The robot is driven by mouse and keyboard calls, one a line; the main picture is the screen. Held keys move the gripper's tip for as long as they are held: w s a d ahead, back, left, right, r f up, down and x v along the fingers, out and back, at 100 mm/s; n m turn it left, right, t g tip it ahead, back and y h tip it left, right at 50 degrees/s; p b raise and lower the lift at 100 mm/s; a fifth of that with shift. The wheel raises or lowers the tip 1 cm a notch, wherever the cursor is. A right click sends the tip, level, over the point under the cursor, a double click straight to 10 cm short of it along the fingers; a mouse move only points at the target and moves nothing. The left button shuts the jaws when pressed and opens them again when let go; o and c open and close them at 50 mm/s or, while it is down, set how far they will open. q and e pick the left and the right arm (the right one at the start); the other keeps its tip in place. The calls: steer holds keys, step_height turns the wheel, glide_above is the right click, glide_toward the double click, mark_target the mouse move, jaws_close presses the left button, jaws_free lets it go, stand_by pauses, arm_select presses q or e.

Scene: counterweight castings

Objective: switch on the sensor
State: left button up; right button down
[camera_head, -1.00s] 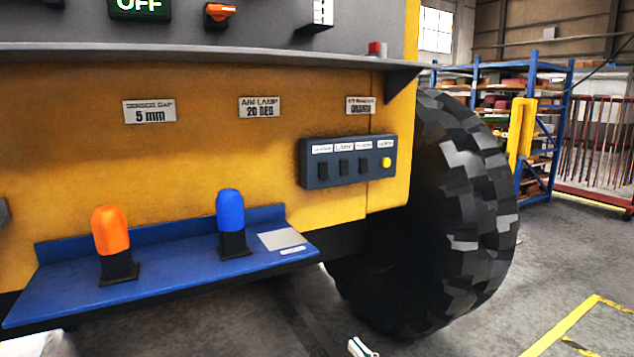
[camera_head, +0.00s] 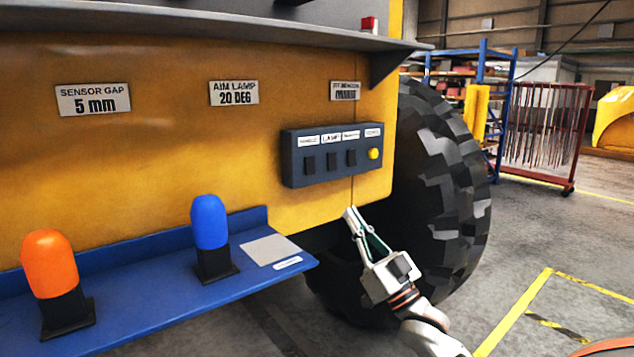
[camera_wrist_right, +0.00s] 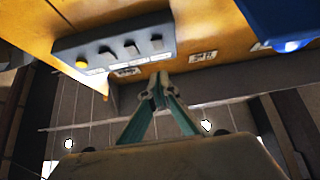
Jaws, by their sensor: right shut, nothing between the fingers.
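A dark switch box (camera_head: 332,154) is fixed to the yellow machine panel, with a row of labels, several black rocker switches and a yellow round button (camera_head: 375,153) at its right end. The leftmost label seems to name the sensor, above the leftmost switch (camera_head: 309,165); the print is hard to read. My right gripper (camera_head: 350,213) is shut and empty, just below the box and apart from it, fingers pointing up. In the right wrist view the box (camera_wrist_right: 115,46) appears upside down beyond the closed fingertips (camera_wrist_right: 157,84). My left gripper is out of view.
A blue shelf (camera_head: 130,291) below carries an orange-topped post (camera_head: 49,264) and a blue-topped post (camera_head: 209,222). A large black tyre (camera_head: 440,190) stands right of the box. A grey ledge (camera_head: 200,34) juts out above. Open floor lies at the right.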

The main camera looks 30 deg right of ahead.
steer(key=p, duration=0.1)
glide_toward(311, 168)
step_height(311, 168, up, 4)
steer(key=w, duration=0.3)
steer(key=shift+w+f, duration=0.1)
steer(key=shift+w, duration=0.1)
steer(key=shift+w+a+f, duration=0.1)
steer(key=shift+w, duration=0.45)
